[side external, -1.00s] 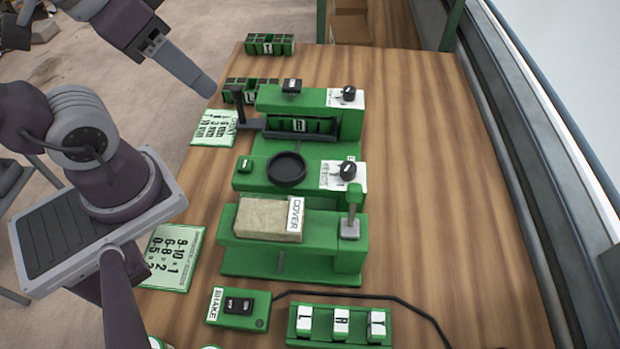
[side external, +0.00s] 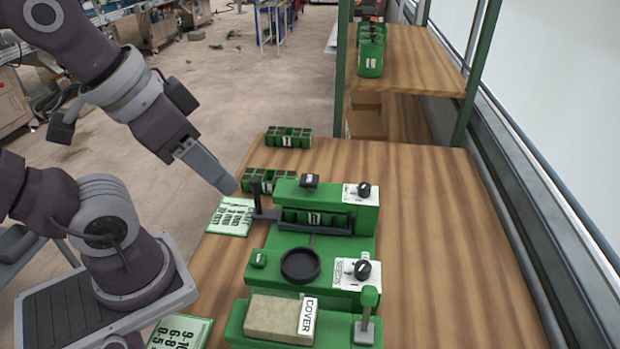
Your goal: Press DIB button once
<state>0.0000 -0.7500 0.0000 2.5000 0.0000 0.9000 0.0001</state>
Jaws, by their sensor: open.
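The back green station (side external: 350,206) has a small black button (side external: 310,181) with a pale label on top; the label is too small to read. A cell tray (side external: 310,217) sits in this station behind a dark bar with an upright black handle (side external: 256,188). My gripper (side external: 230,186) is left of the handle and the black button, apart from the button, pointing down and right. The jaws are open, though the finger gap is hard to see; nothing shows in them.
Two cell trays (side external: 288,138) (side external: 268,180) lie behind the station. Black knobs (side external: 364,190) (side external: 362,270) are on the right. A COVER block (side external: 275,318) and green-topped lever (side external: 369,300) are in front. The table's right side is clear.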

